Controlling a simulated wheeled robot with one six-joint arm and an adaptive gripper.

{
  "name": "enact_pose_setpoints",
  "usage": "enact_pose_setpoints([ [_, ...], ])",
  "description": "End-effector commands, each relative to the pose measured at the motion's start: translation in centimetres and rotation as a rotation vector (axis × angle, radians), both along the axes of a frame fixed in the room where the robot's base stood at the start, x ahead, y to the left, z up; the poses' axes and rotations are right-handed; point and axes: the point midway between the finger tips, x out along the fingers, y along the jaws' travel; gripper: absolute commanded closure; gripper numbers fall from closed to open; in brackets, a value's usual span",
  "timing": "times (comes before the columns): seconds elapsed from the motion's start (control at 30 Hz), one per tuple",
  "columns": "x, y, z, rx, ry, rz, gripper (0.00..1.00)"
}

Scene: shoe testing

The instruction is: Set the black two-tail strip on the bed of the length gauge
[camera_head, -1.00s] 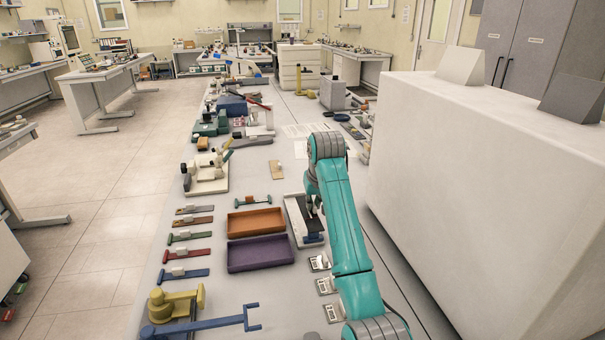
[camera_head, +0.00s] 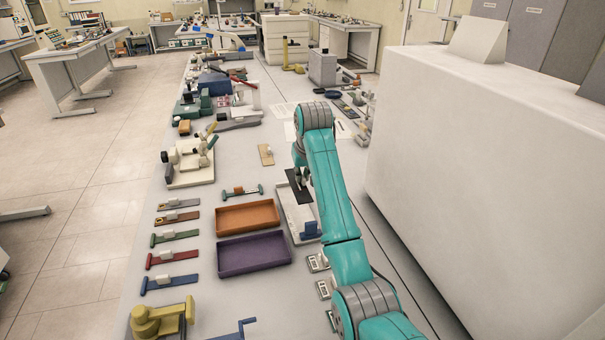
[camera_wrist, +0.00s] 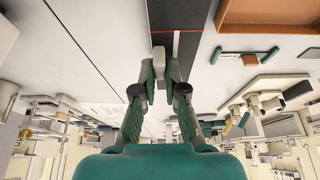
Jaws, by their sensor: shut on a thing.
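A dark flat strip (camera_head: 296,191), which looks like the black two-tail strip, hangs from my gripper (camera_head: 301,178) above the far end of a long white tray-like bed (camera_head: 287,224). A blue block (camera_head: 308,230) sits at the near end of the white bed. I cannot tell for sure which thing is the length gauge.
An orange tray (camera_head: 247,217) and a purple tray (camera_head: 254,255) lie left of the white bed. Several coloured slide gauges (camera_head: 172,258) line the left edge. A large white box (camera_head: 480,160) stands right of my arm.

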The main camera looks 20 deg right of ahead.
Motion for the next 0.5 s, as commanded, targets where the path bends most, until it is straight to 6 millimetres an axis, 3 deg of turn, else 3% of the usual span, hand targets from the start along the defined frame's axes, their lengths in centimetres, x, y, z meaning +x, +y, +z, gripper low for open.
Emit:
enact_pose_setpoints([
  [0.5, 0.0, 0.0, -3.8, 0.000, 0.001, 0.000, 1.00],
])
